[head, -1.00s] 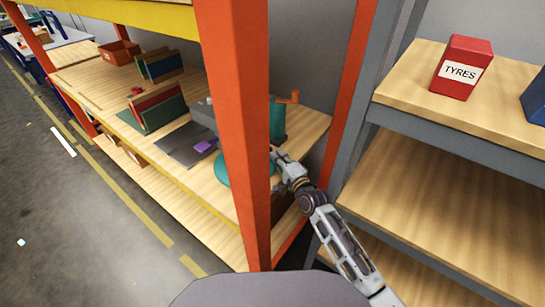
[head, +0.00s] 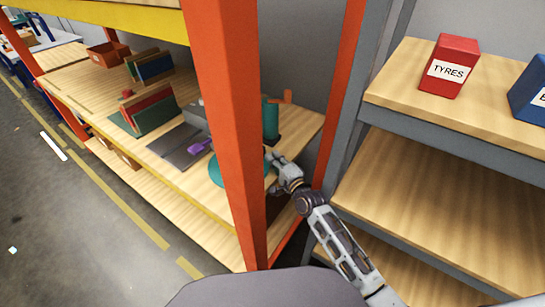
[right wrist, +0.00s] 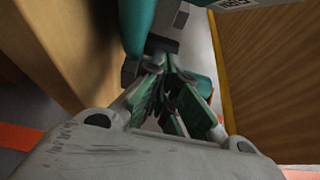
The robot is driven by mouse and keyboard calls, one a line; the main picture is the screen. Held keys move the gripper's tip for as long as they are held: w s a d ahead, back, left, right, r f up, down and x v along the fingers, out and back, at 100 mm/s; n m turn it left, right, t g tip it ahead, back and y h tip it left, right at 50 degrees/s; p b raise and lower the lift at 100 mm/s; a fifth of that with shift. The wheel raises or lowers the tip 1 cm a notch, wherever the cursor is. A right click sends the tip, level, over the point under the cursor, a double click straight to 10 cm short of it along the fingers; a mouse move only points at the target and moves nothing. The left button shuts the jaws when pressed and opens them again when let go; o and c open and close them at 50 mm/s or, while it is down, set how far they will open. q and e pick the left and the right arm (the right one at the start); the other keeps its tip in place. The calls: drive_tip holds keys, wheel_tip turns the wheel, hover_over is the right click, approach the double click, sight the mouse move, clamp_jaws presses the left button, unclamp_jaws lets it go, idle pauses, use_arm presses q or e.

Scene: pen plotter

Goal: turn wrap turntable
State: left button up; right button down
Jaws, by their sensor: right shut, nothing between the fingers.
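The turntable, a flat teal disc (head: 214,172), lies on the wooden shelf, mostly hidden behind the orange post. A teal upright column (head: 270,118) with an orange piece at its top stands behind it. My right gripper (head: 271,158) is just right of the post, low over the shelf by the disc's right side. In the right wrist view its fingers (right wrist: 168,88) are together and empty, with a teal part (right wrist: 134,25) close ahead. I cannot tell whether the fingers touch the disc. My left gripper is not in view.
The orange post (head: 232,130) stands in front of the turntable. A purple item (head: 200,146) and a dark plate (head: 178,145) lie left of it. Upright boards (head: 152,108) stand further left. A grey-framed shelf at right holds a red TYRES box (head: 449,66) and a blue box (head: 530,92).

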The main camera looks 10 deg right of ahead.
drive_tip(key=v, duration=0.6)
idle(0.3)
idle(0.4)
